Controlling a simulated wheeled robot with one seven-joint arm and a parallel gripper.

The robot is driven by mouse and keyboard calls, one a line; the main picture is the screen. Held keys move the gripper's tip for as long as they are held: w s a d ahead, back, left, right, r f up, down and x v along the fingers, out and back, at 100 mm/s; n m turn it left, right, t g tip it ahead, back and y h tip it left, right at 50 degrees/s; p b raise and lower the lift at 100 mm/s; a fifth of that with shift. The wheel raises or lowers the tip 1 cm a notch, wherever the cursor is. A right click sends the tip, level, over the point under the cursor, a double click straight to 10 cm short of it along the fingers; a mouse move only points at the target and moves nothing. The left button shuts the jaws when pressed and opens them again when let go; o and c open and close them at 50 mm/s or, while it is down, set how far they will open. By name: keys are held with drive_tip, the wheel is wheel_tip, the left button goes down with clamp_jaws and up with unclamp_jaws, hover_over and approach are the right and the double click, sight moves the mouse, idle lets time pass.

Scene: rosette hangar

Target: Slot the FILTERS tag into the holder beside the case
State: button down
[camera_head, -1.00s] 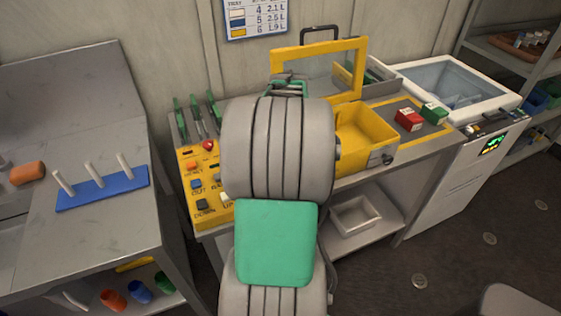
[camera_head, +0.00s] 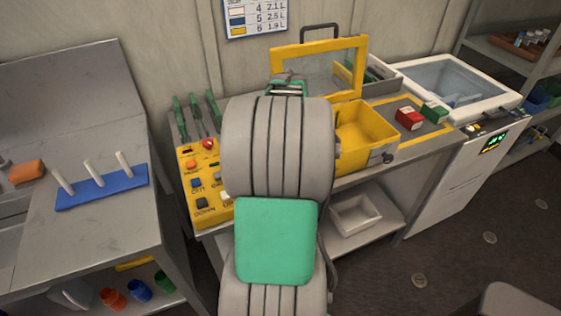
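The yellow case (camera_head: 362,132) stands on the bench with its lid (camera_head: 318,68) up; the lid has a clear window. My gripper (camera_head: 287,86) shows only as a green part above my grey arm, in front of the lid's lower left. Its fingers and anything between them are mostly hidden behind my arm, so I cannot tell whether it is open or shut. I cannot make out the FILTERS tag. A grey holder-like box (camera_head: 376,78) stands just right of the lid, partly hidden by it; I cannot tell whether it is the tag holder.
A red box (camera_head: 409,119) and a green box (camera_head: 434,111) sit right of the case, near a white glass-topped chest (camera_head: 455,85). A yellow button panel (camera_head: 200,183) lies left of my arm. A blue peg rack (camera_head: 102,190) is on the left bench.

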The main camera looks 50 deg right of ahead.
drive_tip(key=c, duration=1.3)
unclamp_jaws()
drive_tip(key=shift+c, duration=0.2)
drive_tip(key=o, duration=0.4)
wheel_tip(320, 180, up, 16)
drive_tip(key=p, duration=1.1)
